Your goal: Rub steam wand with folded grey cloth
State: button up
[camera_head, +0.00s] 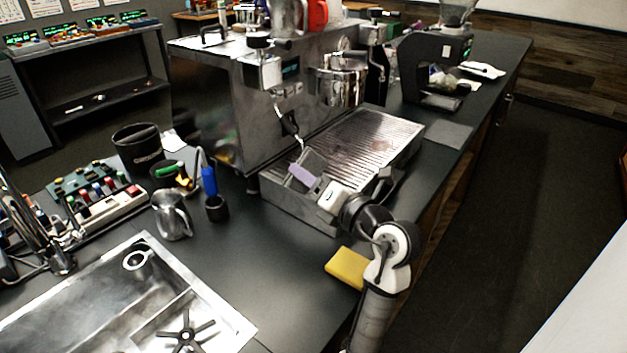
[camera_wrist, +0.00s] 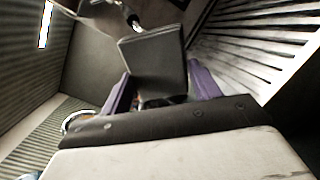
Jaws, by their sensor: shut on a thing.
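The steam wand (camera_head: 298,137) hangs from the left front of the espresso machine (camera_head: 240,100), a thin metal tube with a black grip. My gripper (camera_head: 305,175), with purple fingers, is at the wand's lower end, over the left end of the drip tray. In the wrist view my gripper (camera_wrist: 155,95) is shut on the folded grey cloth (camera_wrist: 155,65), which stands up between the fingers. The wand (camera_wrist: 131,17) comes down to the cloth's top edge there. Whether they touch is unclear. The wand's tip is hidden by the cloth.
The slatted drip tray (camera_head: 365,140) lies right of my gripper. A steel pitcher (camera_head: 171,217), a dark cup with a blue-handled tool (camera_head: 209,182) and a black bin (camera_head: 138,148) stand left. A yellow sponge (camera_head: 346,268) lies near the counter edge. Bare counter (camera_head: 255,265) lies in front.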

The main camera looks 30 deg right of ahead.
aim_at(323, 168)
jog(key=shift+w+a+p, duration=0.1)
jog(key=shift+w+p, duration=0.2)
jog(key=shift+w, duration=0.65)
dwell(0.4)
jog(key=shift+w+d+p, duration=0.1)
jog(key=shift+d+p, duration=0.45)
jog(key=shift+d, duration=1.5)
jog(key=shift+w+r+p, duration=0.1)
jog(key=shift+p, duration=0.3)
jog(key=shift+a+p, duration=0.75)
jog(key=shift+a, duration=1.35)
jog(key=shift+s, duration=0.2)
jog(key=shift+s+d+p, duration=0.2)
jog(key=shift+s+p, duration=0.2)
jog(key=shift+s, duration=1.05)
jog(key=shift+s+d+p, duration=0.2)
jog(key=shift+s+p, duration=0.15)
jog(key=shift+s, duration=1.1)
